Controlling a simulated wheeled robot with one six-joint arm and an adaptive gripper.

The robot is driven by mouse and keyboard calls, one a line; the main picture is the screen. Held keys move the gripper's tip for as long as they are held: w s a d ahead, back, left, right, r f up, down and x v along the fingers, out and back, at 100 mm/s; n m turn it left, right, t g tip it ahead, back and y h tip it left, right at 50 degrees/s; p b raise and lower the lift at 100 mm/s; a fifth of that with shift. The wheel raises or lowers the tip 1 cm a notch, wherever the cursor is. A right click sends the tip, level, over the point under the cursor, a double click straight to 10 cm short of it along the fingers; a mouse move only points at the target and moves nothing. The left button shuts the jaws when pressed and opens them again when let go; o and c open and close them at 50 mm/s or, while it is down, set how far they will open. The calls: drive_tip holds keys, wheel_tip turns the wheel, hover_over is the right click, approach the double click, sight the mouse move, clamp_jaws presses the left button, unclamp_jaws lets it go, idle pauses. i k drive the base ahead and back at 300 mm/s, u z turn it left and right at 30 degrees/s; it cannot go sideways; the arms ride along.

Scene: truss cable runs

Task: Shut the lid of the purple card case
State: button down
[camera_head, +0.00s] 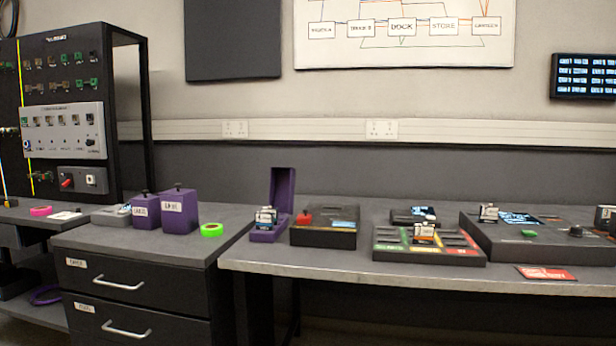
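The purple card case (285,186) stands near the left end of the long workbench, in the head view. Its lid is raised and stands upright at the back. Cards (266,218) with pale and dark faces stand up in its front part. The case's interior is partly hidden by these cards. My gripper is not in view.
A black box with a red button (325,228) stands close to the right of the case. Further right are a slotted tray (428,252) and a large console (540,240). To the left, a drawer cabinet (135,290) bears two purple boxes (180,213) and a green tape roll (212,230).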

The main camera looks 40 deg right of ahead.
sight(281, 194)
drive_tip(key=z, duration=0.7)
drive_tip(key=i, duration=0.9)
drive_tip(key=z, duration=1)
